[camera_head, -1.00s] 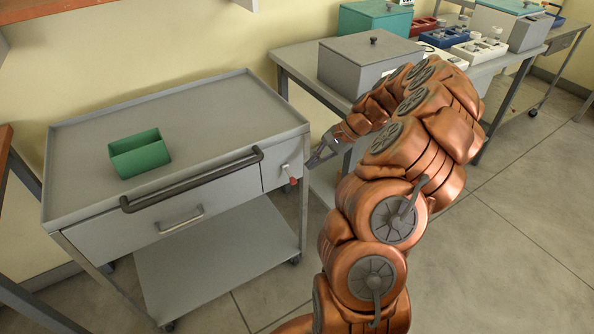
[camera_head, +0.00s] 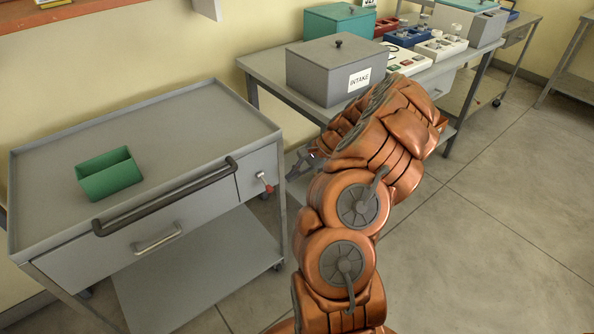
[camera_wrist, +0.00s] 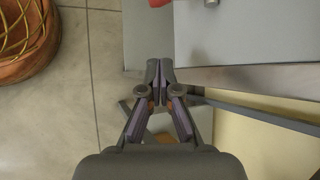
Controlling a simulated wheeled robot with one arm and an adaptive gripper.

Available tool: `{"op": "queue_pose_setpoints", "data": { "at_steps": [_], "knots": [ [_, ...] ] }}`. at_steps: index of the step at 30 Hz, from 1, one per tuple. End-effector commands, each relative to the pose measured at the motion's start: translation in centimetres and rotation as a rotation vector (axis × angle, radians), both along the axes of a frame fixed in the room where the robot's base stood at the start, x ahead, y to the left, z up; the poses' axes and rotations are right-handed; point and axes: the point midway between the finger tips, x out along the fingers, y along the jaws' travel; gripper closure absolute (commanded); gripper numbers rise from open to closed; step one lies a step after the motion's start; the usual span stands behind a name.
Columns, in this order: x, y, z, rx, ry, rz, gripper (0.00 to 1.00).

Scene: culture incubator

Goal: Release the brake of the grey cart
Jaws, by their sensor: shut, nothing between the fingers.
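The grey cart (camera_head: 180,108) stands at the left in the head view. On the right end of its front is a small brake lever with a red tip (camera_head: 268,188), which points down and slightly right. My gripper (camera_head: 291,176) is beside the cart's right front corner, just right of the lever and apart from it. In the wrist view my gripper (camera_wrist: 160,68) is shut and empty. The red tip (camera_wrist: 160,2) shows there only partly, cut by the top edge, beyond the fingertips. My arm hides part of the gripper in the head view.
A green open box (camera_head: 109,178) sits on the cart top. A dark handle bar (camera_head: 165,197) runs along the cart's front, above a drawer handle (camera_head: 157,238). Behind my arm, a table (camera_head: 268,76) carries a grey box marked INTAKE (camera_head: 335,75). Floor is clear at the right.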

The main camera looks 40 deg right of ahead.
Motion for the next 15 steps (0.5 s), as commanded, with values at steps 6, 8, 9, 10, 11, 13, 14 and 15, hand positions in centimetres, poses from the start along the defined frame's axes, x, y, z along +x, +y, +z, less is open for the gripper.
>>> {"op": "queue_pose_setpoints", "data": {
  "at_steps": [6, 8, 9, 10, 11, 13, 14, 15],
  "knots": [
    [1.4, 2.1, -2.7, 0.002, 0.003, 0.003, 1.0],
    [1.7, 2.6, -3.3, 0.003, 0.003, 0.005, 1.0],
    [2.0, 2.9, -3.7, 0.002, 0.002, 0.005, 1.0],
    [2.2, 3.1, -4.0, 0.001, 0.002, 0.005, 1.0],
    [2.3, 3.3, -4.3, 0.001, 0.001, 0.004, 1.0],
    [2.2, 3.6, -3.9, -0.001, -0.002, 0.002, 1.0],
    [2.2, 3.8, -3.6, -0.001, -0.002, 0.002, 1.0],
    [2.0, 4.0, -3.3, -0.001, -0.001, 0.001, 1.0]
  ]
}}
